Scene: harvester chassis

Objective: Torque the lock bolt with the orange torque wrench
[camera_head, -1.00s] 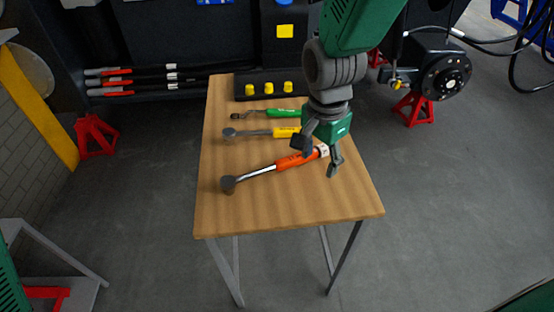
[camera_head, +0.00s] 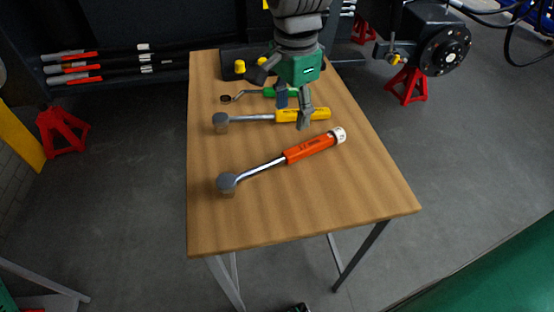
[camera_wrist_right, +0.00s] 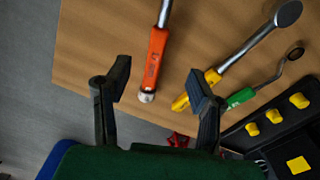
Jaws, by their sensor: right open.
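The orange torque wrench (camera_head: 310,148) lies on the wooden table, its round head at the left and its white-tipped handle end at the right. In the right wrist view the orange handle (camera_wrist_right: 155,58) points at the gap between the fingers, with its end just beyond them. My right gripper (camera_head: 292,108) is open and empty over the yellow wrench, behind the orange one; it also shows in the wrist view (camera_wrist_right: 160,85). I cannot make out the lock bolt; a dark round flange with bolt holes (camera_head: 444,50) stands at the upper right. My left gripper is not seen.
A yellow wrench (camera_head: 248,118) and a green-handled wrench (camera_head: 270,93) lie behind the orange one. A black tray with yellow caps (camera_head: 232,58) is at the table's back. Red jack stands (camera_head: 408,85) stand on the floor. The table's front (camera_head: 310,212) is clear.

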